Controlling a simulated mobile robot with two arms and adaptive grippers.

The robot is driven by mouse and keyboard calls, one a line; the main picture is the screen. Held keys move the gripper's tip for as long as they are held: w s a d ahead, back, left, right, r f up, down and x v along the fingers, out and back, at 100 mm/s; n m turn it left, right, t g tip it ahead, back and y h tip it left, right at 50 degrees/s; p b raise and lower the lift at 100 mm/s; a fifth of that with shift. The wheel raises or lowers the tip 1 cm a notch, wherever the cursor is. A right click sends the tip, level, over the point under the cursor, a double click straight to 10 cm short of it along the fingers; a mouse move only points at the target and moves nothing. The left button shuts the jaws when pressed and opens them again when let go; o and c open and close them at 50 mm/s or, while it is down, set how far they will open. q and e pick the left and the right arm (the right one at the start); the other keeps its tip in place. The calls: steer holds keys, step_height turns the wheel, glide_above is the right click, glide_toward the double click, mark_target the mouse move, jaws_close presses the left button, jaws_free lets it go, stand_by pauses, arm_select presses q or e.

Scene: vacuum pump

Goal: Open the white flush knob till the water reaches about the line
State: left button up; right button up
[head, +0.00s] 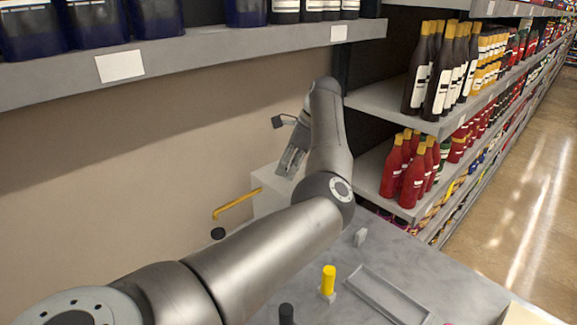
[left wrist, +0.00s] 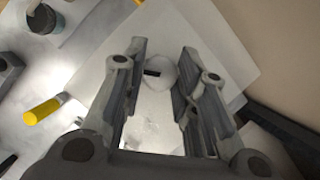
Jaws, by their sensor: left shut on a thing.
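The white flush knob (left wrist: 160,72) is a rounded white piece with a small dark mark, in the left wrist view. It sits on the pale face of the white box. My left gripper (left wrist: 163,58) has its fingers on both sides of the knob and is shut on it. In the head view my left gripper (head: 291,162) is at the white box (head: 268,192), partly behind my arm, and the knob is hidden. The water and its line cannot be made out. My right gripper is not in view.
A yellow pipe (head: 236,203) sticks out left of the box. Shelves with red bottles (head: 405,175) stand to the right. Another shelf (head: 220,45) overhangs the back.

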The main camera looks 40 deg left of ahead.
arm_select(q)
steer(key=o, duration=1)
steer(key=shift+r, duration=0.1)
steer(key=v, duration=1.2)
steer(key=shift+w, duration=0.15)
